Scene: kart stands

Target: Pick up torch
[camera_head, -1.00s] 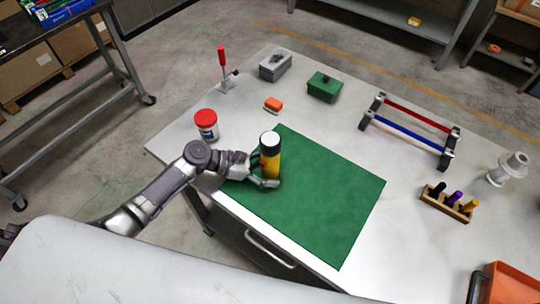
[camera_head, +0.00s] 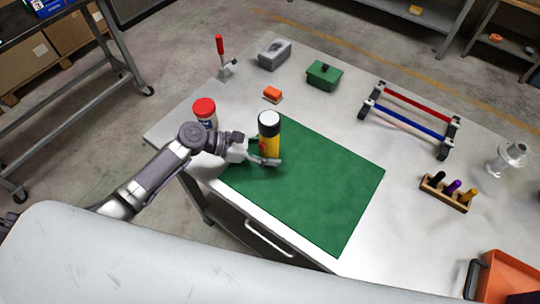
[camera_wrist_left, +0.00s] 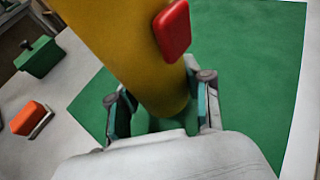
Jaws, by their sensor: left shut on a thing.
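The torch (camera_head: 269,130) is a yellow cylinder with a black band and a white top, upright over the left part of the green mat (camera_head: 325,190). My left gripper (camera_head: 268,161) is shut around its lower part. In the left wrist view the yellow torch body (camera_wrist_left: 130,45), with a red button, stands between the fingers of my left gripper (camera_wrist_left: 158,118). The torch appears slightly above the mat, but the gap under its base is hard to see. My right gripper is not in view.
A red-lidded jar (camera_head: 204,112) stands close behind my left wrist. An orange block (camera_head: 272,94), green box (camera_head: 324,76) and grey box (camera_head: 274,54) sit farther back. A rack with red and blue bars (camera_head: 410,112) and a marker holder (camera_head: 446,192) stand right. The mat's right part is clear.

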